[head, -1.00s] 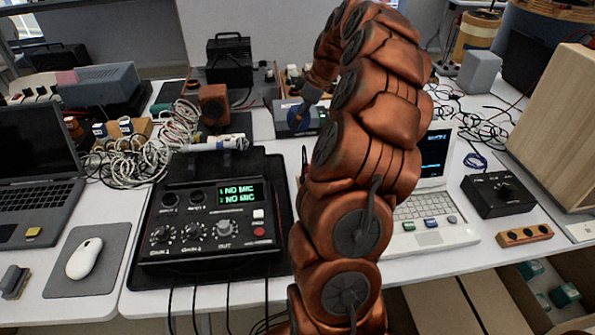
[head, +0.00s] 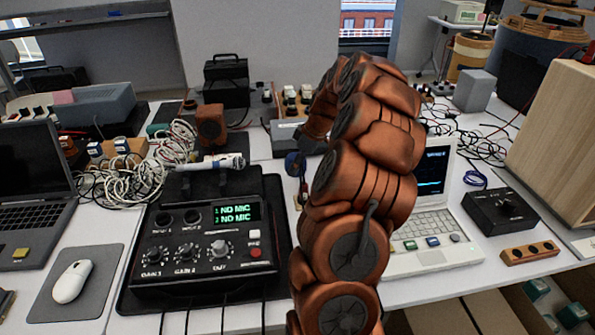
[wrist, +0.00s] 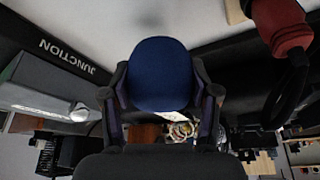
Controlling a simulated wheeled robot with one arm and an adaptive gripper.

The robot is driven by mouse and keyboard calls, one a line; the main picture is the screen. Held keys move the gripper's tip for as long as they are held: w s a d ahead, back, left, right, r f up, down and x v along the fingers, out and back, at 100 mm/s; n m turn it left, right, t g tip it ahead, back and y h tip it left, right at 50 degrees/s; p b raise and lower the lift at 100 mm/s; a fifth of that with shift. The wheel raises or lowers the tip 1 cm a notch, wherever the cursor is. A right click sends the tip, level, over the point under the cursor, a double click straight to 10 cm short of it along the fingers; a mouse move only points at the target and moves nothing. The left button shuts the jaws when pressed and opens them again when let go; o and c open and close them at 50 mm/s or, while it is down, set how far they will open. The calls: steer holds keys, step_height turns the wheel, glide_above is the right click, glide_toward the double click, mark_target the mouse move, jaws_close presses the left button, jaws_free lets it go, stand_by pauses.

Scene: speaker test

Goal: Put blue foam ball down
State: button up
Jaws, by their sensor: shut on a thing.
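The blue foam ball (wrist: 160,72) sits between the two fingers of my gripper (wrist: 160,92) in the wrist view. The fingers are shut on its two sides. In the head view, a small dark blue round shape (head: 293,164), which looks like the ball, shows just left of my copper-coloured arm, behind the black audio box. My arm hides most of the gripper there. I cannot tell whether the ball touches the surface below it.
The black audio box (head: 207,243) reads NO MIC. A white laptop (head: 430,222) stands right of my arm, with a black box (head: 500,213) beyond it. Cables (head: 135,170) lie at left. A box marked JUNCTION (wrist: 50,85) and a red-and-black object (wrist: 285,45) flank the gripper.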

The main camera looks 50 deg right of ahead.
mark_target(293, 179)
steer(key=shift+f, duration=1.6)
steer(key=shift+f, duration=0.15)
steer(key=o, duration=0.9)
steer(key=shift+c, duration=0.2)
